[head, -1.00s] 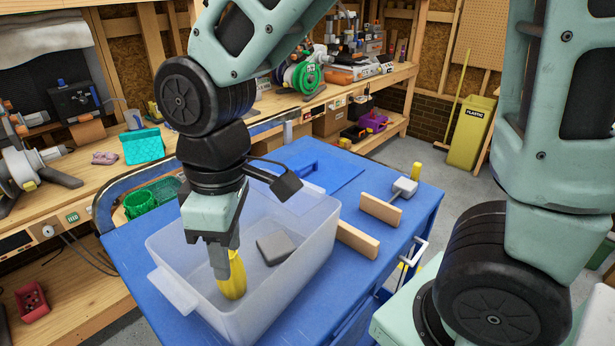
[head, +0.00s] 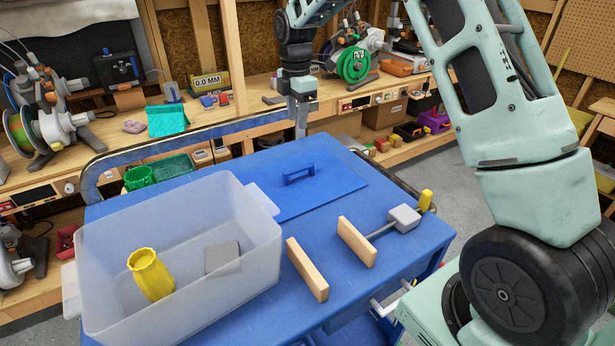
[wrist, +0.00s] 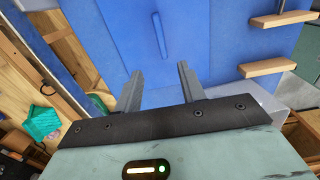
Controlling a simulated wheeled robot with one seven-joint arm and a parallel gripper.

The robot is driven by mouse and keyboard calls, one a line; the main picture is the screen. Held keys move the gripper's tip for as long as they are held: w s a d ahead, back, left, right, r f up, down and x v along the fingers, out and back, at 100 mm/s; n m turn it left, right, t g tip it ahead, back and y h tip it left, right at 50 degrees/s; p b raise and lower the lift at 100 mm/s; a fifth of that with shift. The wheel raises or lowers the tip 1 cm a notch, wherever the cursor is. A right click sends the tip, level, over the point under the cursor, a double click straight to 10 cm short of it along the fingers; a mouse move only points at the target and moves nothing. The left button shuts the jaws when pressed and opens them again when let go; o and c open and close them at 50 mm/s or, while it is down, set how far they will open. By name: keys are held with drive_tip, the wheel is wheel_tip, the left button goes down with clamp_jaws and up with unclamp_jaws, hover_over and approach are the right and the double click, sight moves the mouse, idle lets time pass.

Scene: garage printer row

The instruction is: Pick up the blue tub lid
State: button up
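The blue tub lid (head: 335,186) lies flat on the blue table, behind and to the right of the clear tub (head: 110,250). Its raised bar handle (head: 299,174) stands up near its middle. The lid (wrist: 110,25) and its handle (wrist: 160,34) also show in the wrist view, the handle beyond the gap between my fingertips. My gripper (head: 301,132) is raised near the lid's far side, apart from the handle. In the wrist view my gripper (wrist: 158,80) is open, with nothing between its fingers.
The tub holds a yellow fluted object (head: 151,275) and a grey block (head: 222,258).

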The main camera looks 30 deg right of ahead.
drive_tip(key=p, duration=0.4)
approach(299, 167)
wheel_tip(299, 167, down, 5)
drive_tip(key=shift+f, duration=0.1)
drive_tip(key=shift+s+a+f+p, duration=0.1)
drive_tip(key=shift+f+p, duration=1.45)
drive_tip(key=shift+f, duration=1.2)
clamp_jaws()
